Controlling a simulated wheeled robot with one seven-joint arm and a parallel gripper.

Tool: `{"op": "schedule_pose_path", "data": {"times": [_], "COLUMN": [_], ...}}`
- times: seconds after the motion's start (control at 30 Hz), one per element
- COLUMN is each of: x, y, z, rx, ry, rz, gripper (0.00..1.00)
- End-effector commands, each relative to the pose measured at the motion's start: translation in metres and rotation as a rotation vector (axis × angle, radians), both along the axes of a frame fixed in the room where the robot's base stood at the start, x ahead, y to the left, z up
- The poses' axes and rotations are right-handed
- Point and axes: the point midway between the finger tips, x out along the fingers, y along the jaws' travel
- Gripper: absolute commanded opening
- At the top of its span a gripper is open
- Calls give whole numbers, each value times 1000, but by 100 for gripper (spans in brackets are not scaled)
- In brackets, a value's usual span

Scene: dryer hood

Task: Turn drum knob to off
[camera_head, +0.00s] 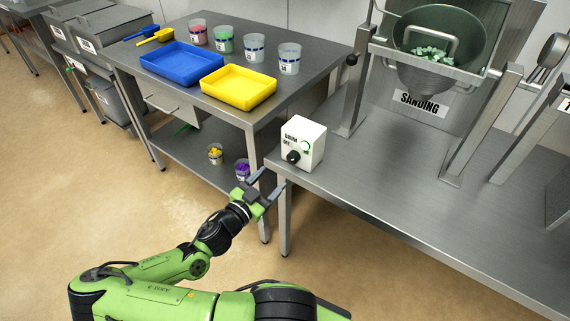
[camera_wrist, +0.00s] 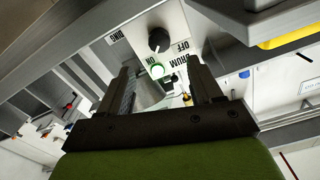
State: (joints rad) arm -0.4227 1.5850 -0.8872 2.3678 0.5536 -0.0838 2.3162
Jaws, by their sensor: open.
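The white drum control box (camera_head: 305,145) sits on the left front corner of the right steel bench. Its black round knob (camera_head: 293,157) is on the front face and shows large in the wrist view (camera_wrist: 159,39). A small light mark on the knob seems to face the ON side, but is too small to be sure. My gripper (camera_head: 267,184) is open and empty, in front of and below the box, apart from the knob. The wrist view shows its two dark fingers (camera_wrist: 166,82) spread.
The bench edge (camera_head: 284,205) is close to my gripper. The left table (camera_head: 215,105) holds a blue tray (camera_head: 181,63), a yellow tray (camera_head: 238,86) and several cups. A steel frame with a drum (camera_head: 440,45) stands behind the box. The floor in front is clear.

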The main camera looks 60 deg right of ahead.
Motion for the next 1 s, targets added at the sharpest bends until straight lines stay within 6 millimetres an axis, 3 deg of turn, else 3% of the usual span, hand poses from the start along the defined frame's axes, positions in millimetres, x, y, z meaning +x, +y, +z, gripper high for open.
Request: {"op": "schedule_pose_path", "data": {"times": [0.2, 0.33, 0.5, 0.7, 0.77, 1.0], "x": [-10, -13, -15, -14, -14, -14], "y": [-55, -78, -91, -91, -91, -91], "z": [-1, -1, 0, 0, 0, 0], "rx": [0, 1, 1, 2, 2, 2], "ry": [-1, -1, 1, 1, 1, 1], "rz": [-4, -2, 0, 1, 1, 1], "gripper": [65, 65, 65, 65, 59, 22]}}
